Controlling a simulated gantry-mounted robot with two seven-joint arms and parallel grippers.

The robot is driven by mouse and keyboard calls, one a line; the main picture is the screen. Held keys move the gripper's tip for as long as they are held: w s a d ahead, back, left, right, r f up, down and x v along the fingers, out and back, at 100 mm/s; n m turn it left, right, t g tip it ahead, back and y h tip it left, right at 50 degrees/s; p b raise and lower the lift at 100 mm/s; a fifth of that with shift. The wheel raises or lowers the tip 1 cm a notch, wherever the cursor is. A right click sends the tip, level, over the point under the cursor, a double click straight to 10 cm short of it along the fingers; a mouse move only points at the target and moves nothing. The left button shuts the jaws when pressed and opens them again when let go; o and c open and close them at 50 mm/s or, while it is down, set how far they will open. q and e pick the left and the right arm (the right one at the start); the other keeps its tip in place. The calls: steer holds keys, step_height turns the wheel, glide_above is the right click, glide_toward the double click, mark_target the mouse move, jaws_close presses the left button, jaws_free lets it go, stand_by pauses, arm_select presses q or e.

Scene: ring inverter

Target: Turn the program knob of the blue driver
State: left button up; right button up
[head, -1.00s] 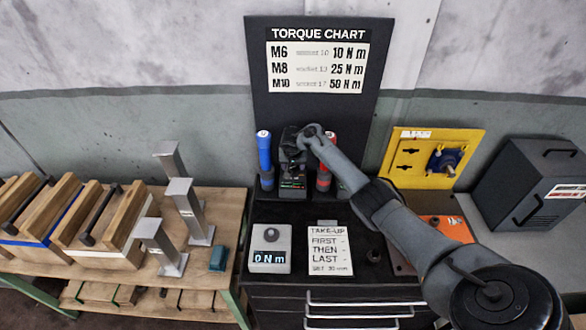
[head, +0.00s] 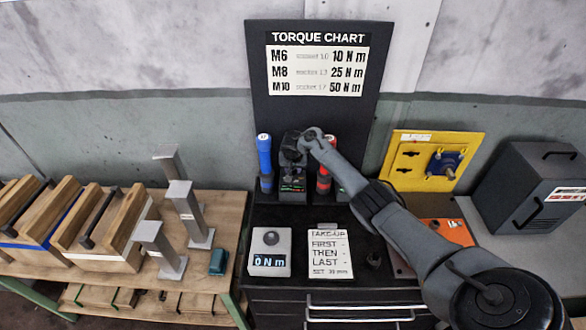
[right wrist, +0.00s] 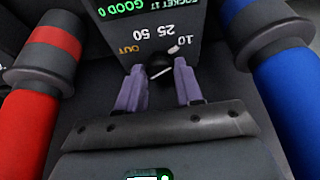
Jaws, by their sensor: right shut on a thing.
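The blue driver (head: 264,158) stands upright in the rack left of my right gripper in the head view, and fills the right side of the right wrist view (right wrist: 285,90). A black program knob (right wrist: 160,68) with a white line sits on a dark panel (right wrist: 125,35) between the two drivers. The panel is marked 10, 25, 50 and OUT, upside down in the wrist view. My right gripper (right wrist: 161,88) has its two fingers on either side of the knob and is shut on it. In the head view the gripper (head: 292,148) hides the knob. My left gripper is out of view.
A red driver (head: 323,180) stands right of the gripper, close beside it. The torque chart (head: 318,65) rises behind. A 0 N m meter (head: 270,255) and a take-up card (head: 330,255) lie in front. A yellow plate (head: 410,178) is to the right.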

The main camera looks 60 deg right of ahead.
steer(key=shift+s+r+n+p, duration=0.1)
steer(key=shift+s+n+p, duration=0.05)
steer(key=shift+n+p, duration=0.65)
steer(key=shift+d+n+t+y+p, duration=0.1)
steer(key=shift+n+t+y+p, duration=0.25)
steer(key=shift+n+p, duration=0.2)
steer(key=shift+n+y, duration=0.35)
steer(key=shift+n, duration=0.6)
steer(key=shift+n+t, duration=0.35)
steer(key=shift+n, duration=0.25)
steer(key=o, duration=1)
steer(key=shift+o, duration=0.2)
